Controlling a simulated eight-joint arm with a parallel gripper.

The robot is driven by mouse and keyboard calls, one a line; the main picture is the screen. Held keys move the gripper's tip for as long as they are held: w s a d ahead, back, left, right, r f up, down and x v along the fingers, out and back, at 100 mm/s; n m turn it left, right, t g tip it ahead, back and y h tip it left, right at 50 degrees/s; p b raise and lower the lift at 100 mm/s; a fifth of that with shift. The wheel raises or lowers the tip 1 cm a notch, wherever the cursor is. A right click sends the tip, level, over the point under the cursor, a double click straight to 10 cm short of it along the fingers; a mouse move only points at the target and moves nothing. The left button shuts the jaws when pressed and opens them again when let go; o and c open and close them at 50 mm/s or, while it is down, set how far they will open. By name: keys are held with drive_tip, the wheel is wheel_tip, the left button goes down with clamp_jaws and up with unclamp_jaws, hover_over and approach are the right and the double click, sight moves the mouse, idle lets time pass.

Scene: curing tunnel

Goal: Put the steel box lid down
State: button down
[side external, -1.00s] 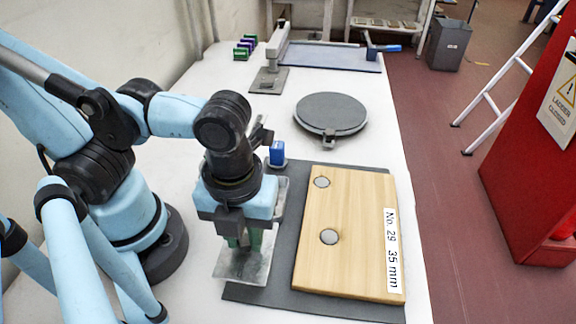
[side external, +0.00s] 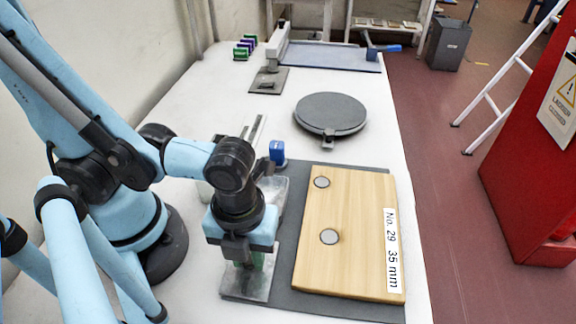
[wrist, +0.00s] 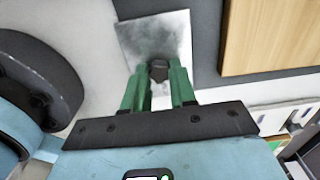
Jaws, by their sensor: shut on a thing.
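The steel box lid (side external: 236,284) is a flat square grey plate with a small dark knob, level and below my gripper (side external: 249,262). In the wrist view the lid (wrist: 135,36) shows under the green fingers (wrist: 159,88), which are closed on its dark knob (wrist: 158,70). The lid is over the near left edge of the dark grey mat (side external: 330,304), partly over the white table. I cannot tell whether it touches the mat. A steel box-like piece (side external: 275,190) stands just behind my gripper, partly hidden by it.
A wooden board (side external: 345,220) with two grey discs lies on the mat, right of the lid. A blue block (side external: 277,152) stands behind the mat's far edge. A round grey plate (side external: 330,112) lies farther back.

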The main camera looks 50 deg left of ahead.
drive_tip(key=shift+f, duration=0.15)
drive_tip(key=c, duration=0.9)
unclamp_jaws()
drive_tip(key=shift+r, duration=6.05)
drive_tip(key=shift+w+a+n+t, duration=1.2)
drive_tip(key=shift+w+a+n, duration=1.3)
drive_tip(key=shift+n, duration=2)
drive_tip(key=shift+w+a+n+t, duration=1.2)
drive_tip(key=shift+w+a+n, duration=1.25)
drive_tip(key=shift+n, duration=2.05)
drive_tip(key=shift+w+a+n+t, duration=1.2)
drive_tip(key=shift+w+a+n, duration=1.3)
drive_tip(key=shift+n, duration=2)
